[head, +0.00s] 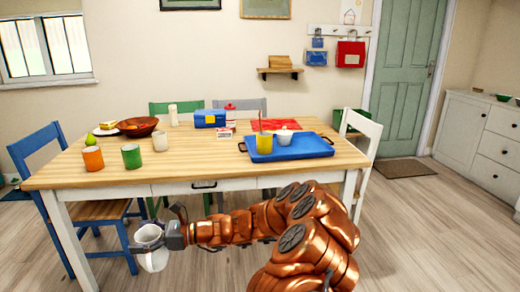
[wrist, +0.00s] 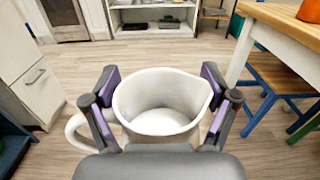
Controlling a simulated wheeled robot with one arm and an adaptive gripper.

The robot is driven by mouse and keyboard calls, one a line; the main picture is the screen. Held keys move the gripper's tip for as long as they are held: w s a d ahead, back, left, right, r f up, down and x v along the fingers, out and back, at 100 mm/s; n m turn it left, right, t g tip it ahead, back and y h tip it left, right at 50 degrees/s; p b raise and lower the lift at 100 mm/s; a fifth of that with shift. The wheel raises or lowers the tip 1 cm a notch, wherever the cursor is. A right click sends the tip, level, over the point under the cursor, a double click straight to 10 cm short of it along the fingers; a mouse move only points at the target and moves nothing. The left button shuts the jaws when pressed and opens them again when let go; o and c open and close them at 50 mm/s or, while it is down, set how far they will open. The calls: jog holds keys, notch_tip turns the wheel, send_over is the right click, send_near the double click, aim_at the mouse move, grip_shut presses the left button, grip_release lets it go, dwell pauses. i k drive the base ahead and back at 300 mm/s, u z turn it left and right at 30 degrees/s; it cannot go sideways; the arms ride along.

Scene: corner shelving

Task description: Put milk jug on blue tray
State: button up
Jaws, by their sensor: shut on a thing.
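The white milk jug (wrist: 160,122) is held between the two fingers of my gripper (wrist: 160,108) in the wrist view. Its open top faces the camera, its spout points right and its handle is at the left. In the head view the jug (head: 153,252) hangs in front of the table's front left, below the tabletop, with my gripper (head: 172,236) at its right side. The blue tray (head: 290,153) lies on the right part of the table, well away from the jug. A yellow cup (head: 264,144) and a small white lidded pot (head: 284,136) stand on it.
The wooden table (head: 200,168) carries an orange cup (head: 93,158), a green cup (head: 131,156), a white cup (head: 160,141), a brown bowl (head: 137,127) and a blue box (head: 210,118). The tray's front right is bare.

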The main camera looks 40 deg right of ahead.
aim_at(309, 148)
jog(key=u, duration=0.6)
jog(key=i, duration=0.7)
jog(key=z, duration=1.65)
